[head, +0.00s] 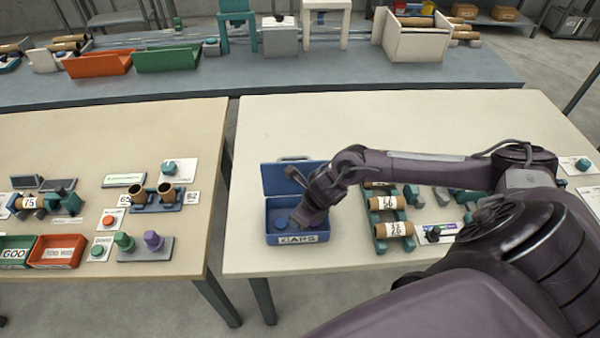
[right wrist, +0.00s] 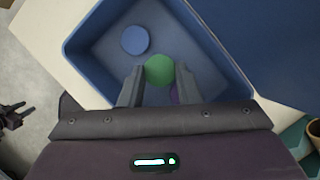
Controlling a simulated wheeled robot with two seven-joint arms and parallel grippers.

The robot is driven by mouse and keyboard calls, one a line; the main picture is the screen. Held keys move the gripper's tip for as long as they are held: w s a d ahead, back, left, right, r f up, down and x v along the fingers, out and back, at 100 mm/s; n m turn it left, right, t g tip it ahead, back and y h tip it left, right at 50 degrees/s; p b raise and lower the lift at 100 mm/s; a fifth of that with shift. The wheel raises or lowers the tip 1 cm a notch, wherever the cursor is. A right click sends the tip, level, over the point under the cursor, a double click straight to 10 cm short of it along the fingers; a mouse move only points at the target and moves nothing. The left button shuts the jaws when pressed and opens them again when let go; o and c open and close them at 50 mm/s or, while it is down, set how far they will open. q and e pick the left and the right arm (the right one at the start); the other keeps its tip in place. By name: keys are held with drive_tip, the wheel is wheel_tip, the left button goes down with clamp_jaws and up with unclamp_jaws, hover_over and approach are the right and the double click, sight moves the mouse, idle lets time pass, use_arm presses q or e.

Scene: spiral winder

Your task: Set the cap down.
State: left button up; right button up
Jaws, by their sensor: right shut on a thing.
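A blue box labelled CAPS (head: 297,239) stands with its lid open on the right-hand table. My right gripper (right wrist: 159,77) is over the box, pointing down, and is shut on a green cap (right wrist: 159,68). A blue cap (right wrist: 135,40) lies on the box floor beside the held cap; it also shows in the head view (head: 281,222). A purple cap (right wrist: 174,95) is partly hidden behind the green cap and a finger. I cannot tell whether the green cap touches the floor. In the head view my wrist hides the fingertips.
The box lid (head: 290,177) stands up at the back. To the right, a green rack holds brown tubes (head: 393,229). A gap separates this table from the left table, which carries red and green trays (head: 57,251) and a stand with green and purple pegs (head: 145,248).

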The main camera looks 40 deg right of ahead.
wheel_tip(320, 180, down, 2)
drive_tip(key=shift+f, duration=0.15)
drive_tip(key=o, duration=0.9)
drive_tip(key=shift+o, duration=0.2)
